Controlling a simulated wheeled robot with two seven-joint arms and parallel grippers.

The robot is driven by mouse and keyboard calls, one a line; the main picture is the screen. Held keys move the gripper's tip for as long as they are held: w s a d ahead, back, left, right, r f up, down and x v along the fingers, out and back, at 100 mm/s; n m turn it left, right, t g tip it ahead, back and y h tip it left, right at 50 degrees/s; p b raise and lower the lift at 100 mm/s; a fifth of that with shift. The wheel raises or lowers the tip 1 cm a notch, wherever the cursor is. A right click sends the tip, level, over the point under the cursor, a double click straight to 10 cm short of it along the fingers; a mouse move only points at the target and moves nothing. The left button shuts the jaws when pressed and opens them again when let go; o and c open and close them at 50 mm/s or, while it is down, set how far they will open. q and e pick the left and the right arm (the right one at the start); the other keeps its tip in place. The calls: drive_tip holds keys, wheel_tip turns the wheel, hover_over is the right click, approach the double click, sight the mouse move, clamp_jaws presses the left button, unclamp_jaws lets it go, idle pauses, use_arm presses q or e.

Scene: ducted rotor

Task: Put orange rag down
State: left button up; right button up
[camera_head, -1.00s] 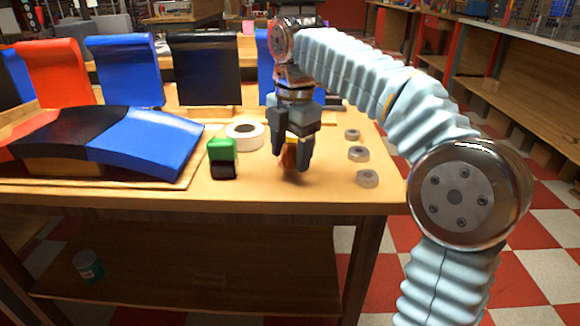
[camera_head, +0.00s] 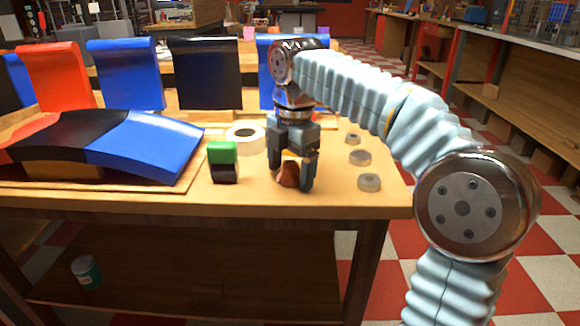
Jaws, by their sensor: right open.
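The orange rag (camera_head: 289,174) is a small crumpled orange-brown shape at the front right of the wooden workbench. My right gripper (camera_head: 292,183) points down over it with its fingers apart, one on each side of the rag. The rag appears to rest on the bench top, and the fingers partly hide it. I cannot tell whether a finger touches it. My left gripper does not show.
Left of my right gripper are a green-and-black block (camera_head: 223,162) and a white tape roll (camera_head: 245,139). Several small grey rings (camera_head: 360,158) lie to its right. The workbench (camera_head: 330,199) has bare front space.

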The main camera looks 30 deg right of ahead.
sight(294, 163)
drive_tip(key=r+p, duration=0.1)
drive_tip(key=r, duration=0.2)
drive_tip(key=r+p, duration=0.2)
drive_tip(key=r, duration=0.2)
drive_tip(key=r+p, duration=0.1)
drive_tip(key=r, duration=0.3)
drive_tip(key=shift+s+d+r, duration=0.1)
drive_tip(key=shift+s, duration=0.2)
drive_tip(key=shift+s+r+p, duration=0.1)
drive_tip(key=shift+r+p, duration=0.2)
drive_tip(key=shift+r, duration=0.2)
